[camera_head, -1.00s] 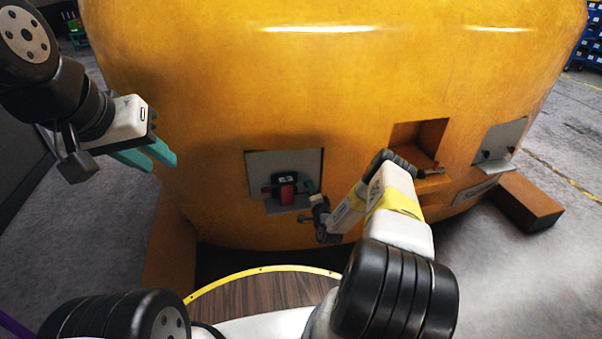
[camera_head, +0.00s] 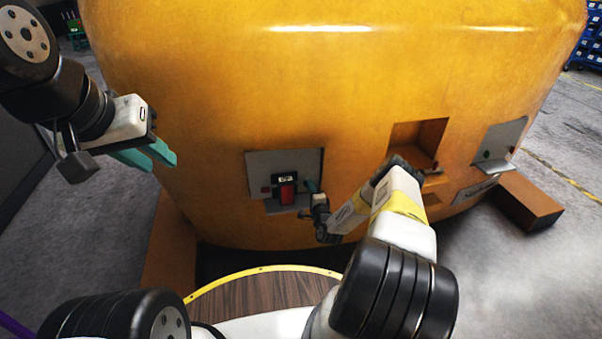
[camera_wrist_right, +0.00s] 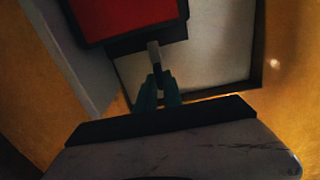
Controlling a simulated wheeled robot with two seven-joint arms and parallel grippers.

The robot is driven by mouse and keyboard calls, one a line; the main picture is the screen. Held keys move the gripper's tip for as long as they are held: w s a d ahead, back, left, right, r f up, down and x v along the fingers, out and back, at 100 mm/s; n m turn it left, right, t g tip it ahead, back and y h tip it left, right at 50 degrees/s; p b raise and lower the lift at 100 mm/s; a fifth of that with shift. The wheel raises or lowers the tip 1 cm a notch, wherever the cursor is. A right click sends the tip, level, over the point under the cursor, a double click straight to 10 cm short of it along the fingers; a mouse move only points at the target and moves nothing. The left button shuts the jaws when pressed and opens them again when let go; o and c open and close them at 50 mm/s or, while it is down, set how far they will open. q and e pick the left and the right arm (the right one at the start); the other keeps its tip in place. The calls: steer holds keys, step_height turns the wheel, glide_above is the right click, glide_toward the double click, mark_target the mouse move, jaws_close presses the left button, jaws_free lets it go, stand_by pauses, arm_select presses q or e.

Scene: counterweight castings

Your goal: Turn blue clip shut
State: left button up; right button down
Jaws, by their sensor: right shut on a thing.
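In the head view, a grey recessed panel (camera_head: 256,166) in the yellow casting holds a black fixture with a red block (camera_head: 287,194). My right gripper (camera_head: 312,187) is at the right side of this fixture. In the right wrist view, my right gripper's teal fingertips (camera_wrist_right: 159,88) are closed on a small pale grey tab (camera_wrist_right: 154,56) just below the red block (camera_wrist_right: 122,15). No clearly blue clip shows; the tab's true colour is hard to tell in the dim light. My left gripper (camera_head: 156,158) is open and empty, in front of the casting at the left.
The large yellow casting (camera_head: 330,80) fills the view ahead. To the right are an open recess (camera_head: 420,140) with a ledge, another grey plate (camera_head: 502,140) and a brown block (camera_head: 528,203) on the floor. Free floor lies at the far right.

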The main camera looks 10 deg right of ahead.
steer(key=c, duration=1.5)
jaws_free()
steer(key=s, duration=0.7)
steer(key=shift+s+d, duration=0.15)
steer(key=shift+s, duration=0.25)
